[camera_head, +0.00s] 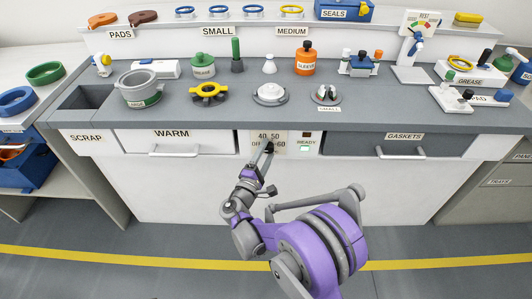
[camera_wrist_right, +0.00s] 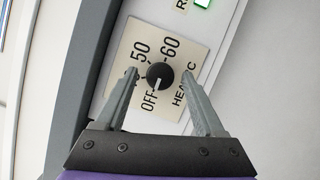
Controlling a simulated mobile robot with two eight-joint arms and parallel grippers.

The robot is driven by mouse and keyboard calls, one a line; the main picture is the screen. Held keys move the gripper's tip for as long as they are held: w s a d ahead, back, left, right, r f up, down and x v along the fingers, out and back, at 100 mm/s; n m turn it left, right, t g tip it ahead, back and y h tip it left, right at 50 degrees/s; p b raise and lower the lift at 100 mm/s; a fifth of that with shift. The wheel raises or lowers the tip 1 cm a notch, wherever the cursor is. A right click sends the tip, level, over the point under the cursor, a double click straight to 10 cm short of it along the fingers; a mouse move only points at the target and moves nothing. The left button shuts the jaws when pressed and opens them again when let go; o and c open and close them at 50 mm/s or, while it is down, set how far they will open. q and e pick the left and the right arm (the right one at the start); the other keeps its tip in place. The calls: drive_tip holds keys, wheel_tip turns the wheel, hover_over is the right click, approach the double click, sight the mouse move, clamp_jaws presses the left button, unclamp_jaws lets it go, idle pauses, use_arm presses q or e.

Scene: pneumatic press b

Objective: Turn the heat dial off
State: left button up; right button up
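The heat dial (camera_wrist_right: 160,76) is a small round black knob with a white pointer mark, on a pale panel (camera_head: 257,136) in the front of the bench. In the right wrist view the mark points down, close to the OFF label (camera_wrist_right: 150,100). The labels 50 and 60 show above the knob. My right gripper (camera_wrist_right: 159,72) is open, with one grey finger on each side of the knob and gaps visible between. In the head view my right gripper (camera_head: 266,156) is in front of the panel and partly covers the dial. My left gripper is not in view.
A green READY light (camera_head: 305,148) is right of the dial. The WARM drawer (camera_head: 190,142) is to the left and the GASKETS drawer (camera_head: 400,147) to the right, both with projecting handles. The bench top (camera_head: 210,112) above holds several parts.

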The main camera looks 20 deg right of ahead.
drive_tip(key=v, duration=1)
drive_tip(key=shift+s+a+p, duration=0.25)
drive_tip(key=shift+s+p, duration=0.05)
drive_tip(key=shift+p, duration=0.05)
drive_tip(key=shift+d, duration=0.1)
